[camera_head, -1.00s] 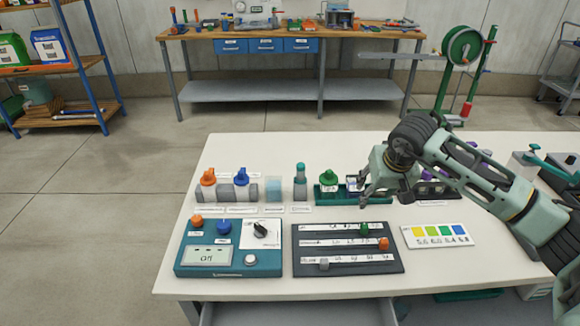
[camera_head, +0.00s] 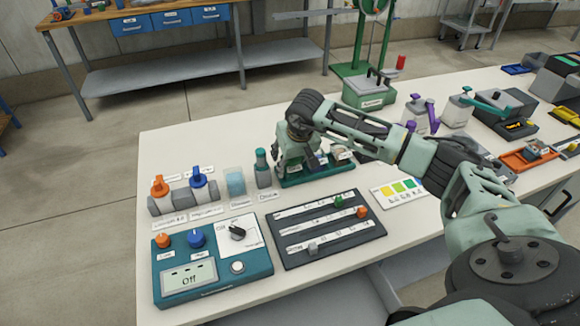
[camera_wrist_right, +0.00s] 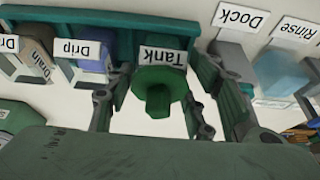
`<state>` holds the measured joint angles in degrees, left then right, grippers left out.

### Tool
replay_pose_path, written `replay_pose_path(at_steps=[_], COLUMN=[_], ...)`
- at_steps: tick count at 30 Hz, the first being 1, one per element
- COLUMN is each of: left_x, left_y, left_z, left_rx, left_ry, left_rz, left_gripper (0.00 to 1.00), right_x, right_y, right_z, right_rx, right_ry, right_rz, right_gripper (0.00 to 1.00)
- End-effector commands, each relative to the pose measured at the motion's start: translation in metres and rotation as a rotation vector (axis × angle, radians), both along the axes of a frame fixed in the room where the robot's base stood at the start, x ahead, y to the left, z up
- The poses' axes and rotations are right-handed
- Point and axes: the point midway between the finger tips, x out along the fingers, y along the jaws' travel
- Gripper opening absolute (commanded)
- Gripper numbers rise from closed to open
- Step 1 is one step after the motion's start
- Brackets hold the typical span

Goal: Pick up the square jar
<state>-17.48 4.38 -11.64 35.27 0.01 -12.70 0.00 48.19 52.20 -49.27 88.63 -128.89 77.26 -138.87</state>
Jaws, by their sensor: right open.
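In the wrist view a green-topped jar (camera_wrist_right: 158,88) with a knob stands behind the "Tank" label, its body mostly hidden by its top. My right gripper (camera_wrist_right: 163,72) is open, with one finger on each side of this jar; contact cannot be told. In the head view my right gripper (camera_head: 292,168) is over the left end of the green rack (camera_head: 318,177) and hides the jar. A bluish jar (camera_wrist_right: 92,66) at "Drip" and a greyish one (camera_wrist_right: 36,62) at "Drain" stand beside it. Which one is the square jar is not clear. My left gripper is out of view.
The control box (camera_head: 212,262) and dark slider board (camera_head: 325,232) lie in front. Bare table shows behind the rack.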

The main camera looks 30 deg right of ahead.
Motion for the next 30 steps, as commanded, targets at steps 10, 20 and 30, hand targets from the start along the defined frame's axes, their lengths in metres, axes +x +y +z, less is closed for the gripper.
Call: replay_pose_path(at_steps=[10, 20, 30], left_x=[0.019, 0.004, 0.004], left_y=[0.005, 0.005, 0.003], left_z=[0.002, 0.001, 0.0], left_rx=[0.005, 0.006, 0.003], left_ry=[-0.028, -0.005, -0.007], left_rz=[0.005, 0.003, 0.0], left_gripper=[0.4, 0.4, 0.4], right_x=[0.002, 0.002, 0.003], right_y=[-0.001, -0.001, -0.001], right_z=[-0.006, -0.006, -0.001], right_rx=[-0.001, -0.001, -0.001], right_ry=[-0.001, -0.001, -0.004], right_rz=[0.0, 0.0, -0.001], right_gripper=[0.45, 0.16, 0.1])
